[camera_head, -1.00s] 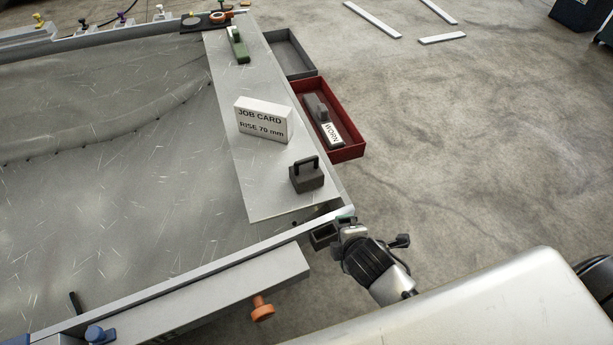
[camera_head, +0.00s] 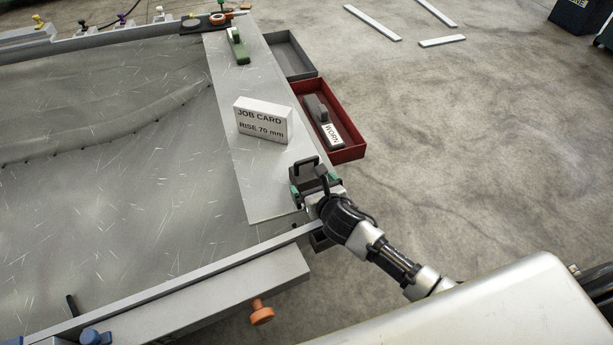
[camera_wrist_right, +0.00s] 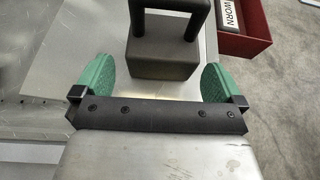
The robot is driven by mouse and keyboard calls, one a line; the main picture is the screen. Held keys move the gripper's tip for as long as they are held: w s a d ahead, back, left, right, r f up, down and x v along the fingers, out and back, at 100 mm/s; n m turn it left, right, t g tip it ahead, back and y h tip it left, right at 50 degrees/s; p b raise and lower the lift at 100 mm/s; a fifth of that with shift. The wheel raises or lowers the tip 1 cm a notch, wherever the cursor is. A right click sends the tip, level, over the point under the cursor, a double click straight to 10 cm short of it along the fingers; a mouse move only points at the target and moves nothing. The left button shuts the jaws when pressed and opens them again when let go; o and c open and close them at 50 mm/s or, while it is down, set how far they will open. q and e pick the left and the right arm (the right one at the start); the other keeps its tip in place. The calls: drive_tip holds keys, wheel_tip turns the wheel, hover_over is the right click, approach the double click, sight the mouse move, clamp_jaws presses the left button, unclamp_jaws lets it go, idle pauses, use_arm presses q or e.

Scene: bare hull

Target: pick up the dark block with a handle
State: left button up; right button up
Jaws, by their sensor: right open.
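The dark block with a handle (camera_head: 304,170) stands upright near the front right end of the pale metal strip (camera_head: 262,178). In the right wrist view the block (camera_wrist_right: 162,60) shows its flat top and looped handle, cut off by the upper edge. My right gripper (camera_head: 312,190) is at the block's near side and partly covers it in the head view. In the wrist view the gripper (camera_wrist_right: 162,85) is open, with a green pad on each side and the block centred just ahead; contact cannot be told. My left gripper is not in view.
A white job card block (camera_head: 263,122) reading "RISE 70 mm" stands behind. A red tray (camera_head: 349,152) right of the strip holds a grey handled piece labelled "WORN" (camera_head: 330,132). A grey tray (camera_head: 291,56) and a green-handled tool (camera_head: 239,50) are farther back.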

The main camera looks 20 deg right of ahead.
sight(309, 176)
drive_tip(key=x, duration=0.3)
drive_tip(key=r+x, duration=0.1)
drive_tip(key=x, duration=0.1)
drive_tip(key=shift+w+f+b, duration=0.2)
drive_tip(key=shift+w+b, duration=0.2)
drive_tip(key=shift+w, duration=0.05)
drive_tip(key=shift+c, duration=0.3)
drive_tip(key=c, duration=1.4)
drive_tip(key=shift+w+r, duration=0.1)
drive_tip(key=shift+r, duration=0.15)
drive_tip(key=shift+c, duration=1.1)
